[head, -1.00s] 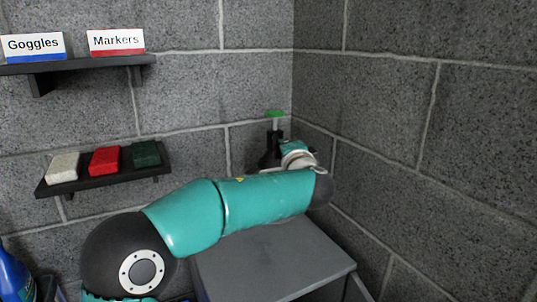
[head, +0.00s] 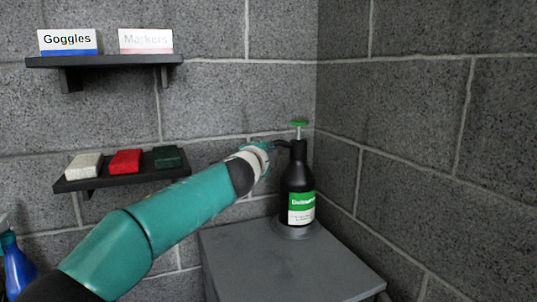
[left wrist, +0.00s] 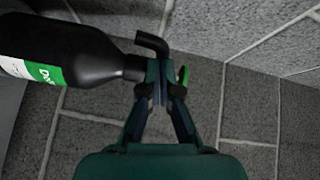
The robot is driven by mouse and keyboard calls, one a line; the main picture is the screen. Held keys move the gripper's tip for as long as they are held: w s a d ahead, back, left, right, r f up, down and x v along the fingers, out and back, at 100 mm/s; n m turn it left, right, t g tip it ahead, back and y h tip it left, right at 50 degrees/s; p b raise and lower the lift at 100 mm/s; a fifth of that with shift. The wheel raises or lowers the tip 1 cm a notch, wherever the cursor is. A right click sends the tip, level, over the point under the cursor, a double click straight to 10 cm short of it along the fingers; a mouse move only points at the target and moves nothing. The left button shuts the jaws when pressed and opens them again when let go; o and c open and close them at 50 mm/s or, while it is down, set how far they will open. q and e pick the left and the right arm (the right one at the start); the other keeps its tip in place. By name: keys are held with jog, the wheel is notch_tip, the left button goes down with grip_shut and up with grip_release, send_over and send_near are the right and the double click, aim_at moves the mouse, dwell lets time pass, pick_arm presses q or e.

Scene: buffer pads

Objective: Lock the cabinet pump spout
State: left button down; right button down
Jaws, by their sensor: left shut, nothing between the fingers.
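The black pump bottle (head: 297,175) with a green and white label stands upright on the grey cabinet (head: 275,265) in the corner. Its green pump top (head: 299,123) sits raised on a pale stem, and its dark spout (head: 283,144) points left. My left gripper (head: 270,147) is at the spout's left, its fingers small and hard to make out there. In the left wrist view the gripper (left wrist: 160,88) is shut and empty beside the bottle neck. The bent spout (left wrist: 152,43) shows just past the fingertips; the green top (left wrist: 184,76) is partly hidden. Contact cannot be told. My right gripper is out of view.
A wall shelf (head: 120,181) holds white, red and dark green blocks left of my arm. A higher shelf (head: 105,61) carries Goggles and Markers signs. Block walls close in behind and right of the bottle. The cabinet top in front is clear.

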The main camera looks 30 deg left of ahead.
pick_arm(q)
jog(key=shift+w+a+r, duration=0.1)
jog(key=shift+a+r, duration=0.05)
jog(key=shift+a, duration=0.4)
jog(key=shift+w+a+r, duration=0.1)
jog(key=shift+a, duration=0.4)
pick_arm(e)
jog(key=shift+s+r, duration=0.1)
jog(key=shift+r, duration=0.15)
pick_arm(q)
jog(key=shift+a+r, duration=0.1)
jog(key=shift+a, duration=0.1)
jog(key=shift+s+d, duration=0.15)
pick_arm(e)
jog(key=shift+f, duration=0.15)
